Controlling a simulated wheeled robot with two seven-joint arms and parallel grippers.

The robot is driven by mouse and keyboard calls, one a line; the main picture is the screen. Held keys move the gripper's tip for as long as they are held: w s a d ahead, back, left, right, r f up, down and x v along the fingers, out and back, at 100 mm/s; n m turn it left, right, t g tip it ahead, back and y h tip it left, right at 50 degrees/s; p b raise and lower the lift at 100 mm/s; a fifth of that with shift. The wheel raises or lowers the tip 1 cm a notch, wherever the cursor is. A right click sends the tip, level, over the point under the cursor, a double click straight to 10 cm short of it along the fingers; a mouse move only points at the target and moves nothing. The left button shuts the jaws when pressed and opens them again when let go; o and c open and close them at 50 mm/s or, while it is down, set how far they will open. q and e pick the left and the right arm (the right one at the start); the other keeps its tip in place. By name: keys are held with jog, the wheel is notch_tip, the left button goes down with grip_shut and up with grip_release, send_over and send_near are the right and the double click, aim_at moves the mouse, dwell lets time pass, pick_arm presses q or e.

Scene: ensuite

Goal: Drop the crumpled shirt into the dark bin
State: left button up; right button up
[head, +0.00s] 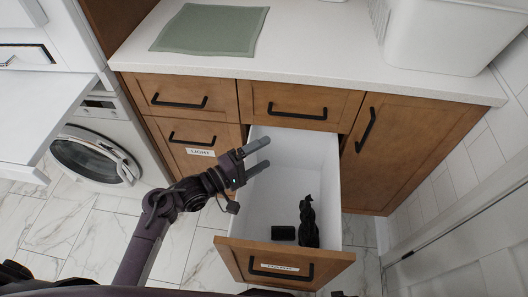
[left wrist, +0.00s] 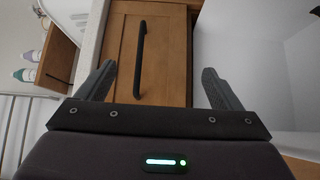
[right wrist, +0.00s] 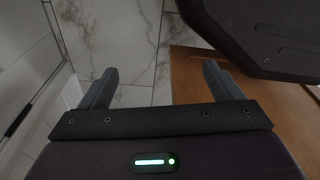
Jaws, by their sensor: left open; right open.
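The pulled-out drawer (head: 285,180) is a deep white bin with a wooden front; the label (head: 279,267) on its front is too small to read surely. A black crumpled thing (head: 308,224), perhaps the shirt, lies on its floor, beside a small black block-shaped thing (head: 283,233). My left gripper (head: 262,155) is open and empty, over the drawer's left edge near its back. In the left wrist view its open fingers (left wrist: 160,88) face a wooden front with a black handle. My right gripper (right wrist: 160,85) is open and empty above the marble floor, with a wooden panel on the right.
A white counter (head: 300,62) holds a green cloth (head: 210,28) and a white basket (head: 440,35). A closed front labelled LIGHT (head: 200,152) is left of the drawer. A washing machine (head: 95,155) stands at left, a white door (head: 460,240) at right.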

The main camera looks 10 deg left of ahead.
pick_arm(q)
jog(key=v, duration=0.6)
jog(key=shift+s+a, duration=0.2)
pick_arm(e)
jog(key=shift+s+d+f, duration=0.15)
jog(key=shift+s+f, duration=0.15)
jog(key=shift+s, duration=0.4)
